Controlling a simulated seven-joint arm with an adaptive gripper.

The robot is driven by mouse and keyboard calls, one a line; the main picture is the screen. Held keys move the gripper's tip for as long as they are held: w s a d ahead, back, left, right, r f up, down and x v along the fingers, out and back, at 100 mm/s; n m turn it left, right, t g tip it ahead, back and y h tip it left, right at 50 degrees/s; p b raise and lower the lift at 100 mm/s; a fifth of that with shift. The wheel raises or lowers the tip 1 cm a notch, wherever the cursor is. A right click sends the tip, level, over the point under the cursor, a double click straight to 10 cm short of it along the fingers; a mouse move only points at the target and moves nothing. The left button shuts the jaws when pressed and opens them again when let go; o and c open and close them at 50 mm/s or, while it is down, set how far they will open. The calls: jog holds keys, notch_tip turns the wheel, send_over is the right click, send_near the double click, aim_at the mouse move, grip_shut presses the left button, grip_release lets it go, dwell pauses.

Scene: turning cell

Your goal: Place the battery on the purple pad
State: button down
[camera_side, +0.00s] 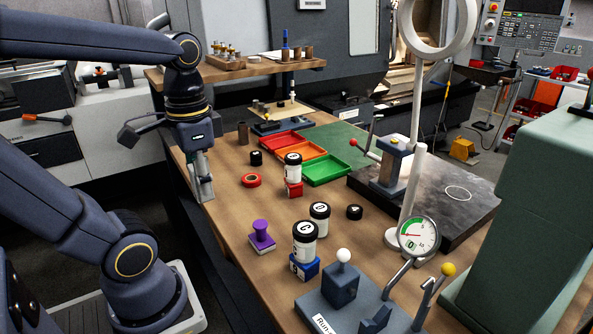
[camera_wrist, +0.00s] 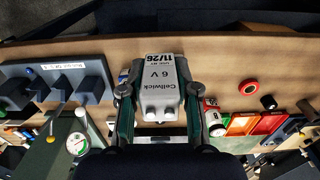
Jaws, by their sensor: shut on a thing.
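A pale grey block battery (camera_wrist: 160,88) marked "Cellwick 6 V" sits between the two fingers of my gripper (camera_wrist: 160,100) in the wrist view. Its two round terminals face the bottom of that picture. In the side view my gripper (camera_side: 202,180) is shut on the battery, low by the table's left edge. I cannot tell whether the battery touches the table. A purple knobbed piece (camera_side: 262,231) with a pale and purple base stands on the table, right of and nearer than my gripper. No separate flat purple pad is clearly visible.
A red ring (camera_side: 251,180) lies right of my gripper. Black-capped jars (camera_side: 305,240) stand on or near blue and red blocks. Red, orange and green trays (camera_side: 326,170) lie farther back. A dial gauge (camera_side: 418,235) and magnifier stand occupy the right. Bare wood surrounds the purple piece.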

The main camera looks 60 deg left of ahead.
jog(key=shift+s+f, duration=0.1)
jog(key=shift+s, duration=0.55)
jog(key=shift+f, duration=0.2)
jog(key=w+a+f, duration=0.2)
jog(key=w+f, duration=0.2)
jog(key=w, duration=0.3)
send_over(260, 223)
jog(key=f, duration=0.5)
jog(key=shift+s+d, duration=0.1)
jog(key=shift+s, duration=0.15)
jog(key=shift+w+f, duration=0.15)
jog(key=shift+f, duration=0.8)
jog(key=shift+w+f, duration=0.1)
jog(key=shift+f, duration=0.85)
jog(key=shift+f, duration=0.15)
jog(key=c, duration=0.8)
grip_release()
jog(key=shift+c, duration=0.2)
